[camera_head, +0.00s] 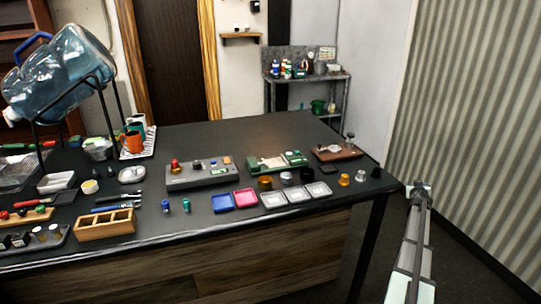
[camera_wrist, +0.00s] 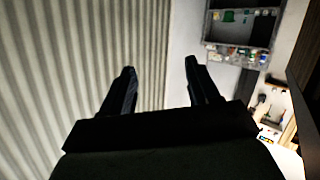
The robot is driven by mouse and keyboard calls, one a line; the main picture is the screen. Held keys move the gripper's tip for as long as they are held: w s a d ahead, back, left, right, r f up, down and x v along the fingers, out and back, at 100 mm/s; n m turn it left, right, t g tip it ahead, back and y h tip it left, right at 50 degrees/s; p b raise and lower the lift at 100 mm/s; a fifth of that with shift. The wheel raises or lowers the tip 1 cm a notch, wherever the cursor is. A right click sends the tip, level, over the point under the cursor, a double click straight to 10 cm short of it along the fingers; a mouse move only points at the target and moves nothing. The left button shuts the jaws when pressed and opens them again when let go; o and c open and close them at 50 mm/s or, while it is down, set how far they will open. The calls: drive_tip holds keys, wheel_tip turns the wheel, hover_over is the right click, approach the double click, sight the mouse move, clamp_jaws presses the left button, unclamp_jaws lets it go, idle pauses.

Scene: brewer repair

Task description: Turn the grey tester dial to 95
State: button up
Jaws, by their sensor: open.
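A long grey box (camera_head: 203,175) stands on the dark counter, left of the green device. It carries a red knob (camera_head: 175,164), small dark and grey knobs (camera_head: 198,164) and an orange block. I take it for the tester, but its dial and any numbers are too small to read. My gripper (camera_wrist: 160,66) shows in the wrist view with its two dark fingers spread apart and nothing between them. It faces the corrugated wall and the back shelf. In the head view my arm is off the counter's right end, well away from the grey box.
A green device (camera_head: 277,162) and a brown board (camera_head: 338,153) stand right of the grey box. Blue (camera_head: 222,202) and pink (camera_head: 246,197) trays and several small parts lie in front. A large water bottle (camera_head: 60,68) leans on a rack at left. The counter's back middle is clear.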

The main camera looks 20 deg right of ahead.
drive_tip(key=w+a+r+n+g+h, duration=0.1)
drive_tip(key=w+a+r+n+g, duration=0.15)
drive_tip(key=r, duration=1.05)
drive_tip(key=w+a+r+n+g, duration=0.2)
drive_tip(key=a+r+n, duration=0.2)
drive_tip(key=r, duration=0.8)
drive_tip(key=w+a+r+n+g+h, duration=0.1)
drive_tip(key=w+a+r+n+g, duration=0.15)
drive_tip(key=r, duration=1.05)
drive_tip(key=w+a+f+n+y, duration=0.1)
drive_tip(key=w+a+n+y, duration=0.1)
drive_tip(key=w+a, duration=0.45)
drive_tip(key=w+a+f+n+y, duration=0.15)
drive_tip(key=w+a, duration=0.25)
drive_tip(key=a, duration=0.6)
drive_tip(key=n+g+y, duration=0.4)
drive_tip(key=n+y, duration=0.5)
drive_tip(key=n, duration=0.5)
approach(197, 163)
drive_tip(key=shift+h, duration=0.25)
wheel_tip(197, 163, down, 9)
drive_tip(key=shift+a+r, duration=0.2)
